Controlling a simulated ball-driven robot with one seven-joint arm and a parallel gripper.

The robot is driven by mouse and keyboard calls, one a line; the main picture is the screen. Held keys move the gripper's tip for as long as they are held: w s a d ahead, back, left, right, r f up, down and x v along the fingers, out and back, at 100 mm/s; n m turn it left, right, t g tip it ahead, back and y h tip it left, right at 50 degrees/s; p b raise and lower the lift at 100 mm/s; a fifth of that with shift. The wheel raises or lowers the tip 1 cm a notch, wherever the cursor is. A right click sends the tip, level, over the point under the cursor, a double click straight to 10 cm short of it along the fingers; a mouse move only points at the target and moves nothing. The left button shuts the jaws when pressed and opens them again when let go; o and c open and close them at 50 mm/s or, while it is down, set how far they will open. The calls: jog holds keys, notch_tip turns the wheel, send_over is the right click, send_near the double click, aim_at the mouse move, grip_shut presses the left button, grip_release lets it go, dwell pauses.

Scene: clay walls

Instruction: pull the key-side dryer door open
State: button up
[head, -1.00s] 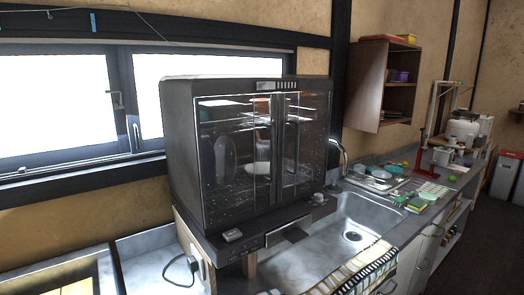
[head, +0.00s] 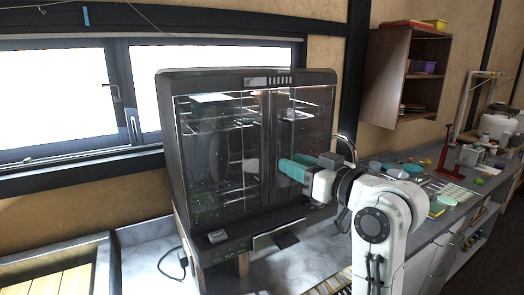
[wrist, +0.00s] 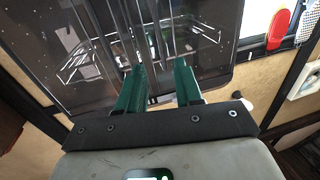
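The dish dryer (head: 245,77) is a dark box with clear front doors, standing on the counter. Its left door (head: 222,165) and right door (head: 312,120) meet right of the front's middle, and both look closed. I cannot make out a key, so I cannot tell which is the key-side door. My gripper (head: 281,170) is at the front near the seam and upright handles. In the wrist view, its green fingers (wrist: 157,68) are apart, with upright bars of the door front showing between and beyond them. Whether they touch a handle is unclear.
A wall shelf (head: 388,80) hangs at the right. A red stand (head: 446,150) and several small items crowd the counter beyond. A window (head: 55,95) is behind the dryer.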

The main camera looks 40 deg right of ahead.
aim_at(262, 151)
jog(key=w, duration=0.3)
jog(key=w+p, duration=0.1)
jog(key=w, duration=0.6)
jog(key=shift+d+f+p, duration=0.1)
jog(key=shift+d+p, duration=0.25)
jog(key=shift+d, duration=0.05)
grip_shut()
dwell(0.9)
